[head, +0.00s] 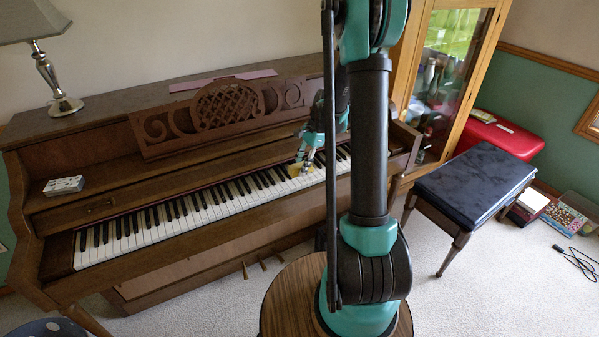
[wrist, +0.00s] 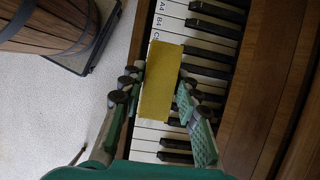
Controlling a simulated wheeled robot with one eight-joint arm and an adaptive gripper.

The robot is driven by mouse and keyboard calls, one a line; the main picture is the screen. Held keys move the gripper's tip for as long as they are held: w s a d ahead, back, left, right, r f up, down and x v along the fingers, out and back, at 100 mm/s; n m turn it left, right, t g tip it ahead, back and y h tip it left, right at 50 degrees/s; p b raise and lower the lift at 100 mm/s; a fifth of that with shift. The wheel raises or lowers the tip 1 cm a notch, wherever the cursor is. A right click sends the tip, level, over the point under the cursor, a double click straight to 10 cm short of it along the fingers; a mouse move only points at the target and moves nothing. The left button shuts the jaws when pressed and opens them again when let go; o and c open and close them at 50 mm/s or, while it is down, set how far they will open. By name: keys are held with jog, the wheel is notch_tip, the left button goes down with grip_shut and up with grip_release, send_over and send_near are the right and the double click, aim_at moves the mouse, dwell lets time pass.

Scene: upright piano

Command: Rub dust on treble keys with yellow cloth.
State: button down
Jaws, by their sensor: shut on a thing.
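The yellow cloth (wrist: 160,85) is a flat rectangular piece held between the two fingers of my gripper (wrist: 160,90) in the wrist view. It covers part of the piano keys (wrist: 203,44); whether it touches them I cannot tell. In the head view my gripper (head: 304,160) is over the right-hand, treble part of the keyboard (head: 190,214), with a bit of yellow cloth (head: 294,171) showing at its tip. Some white keys carry letter labels in the wrist view. I cannot make out dust on the keys, and those under the cloth are hidden.
The wooden music stand (head: 228,108) rises behind the keys. A lamp (head: 53,80) stands on the piano's left top, and a small silvery box (head: 64,185) sits left of the keys. A dark padded bench (head: 476,180) stands at right. Carpet (head: 480,300) is open in front of it.

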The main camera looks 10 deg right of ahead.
aim_at(298, 165)
jog(key=shift+r, duration=1.6)
jog(key=shift+r, duration=0.1)
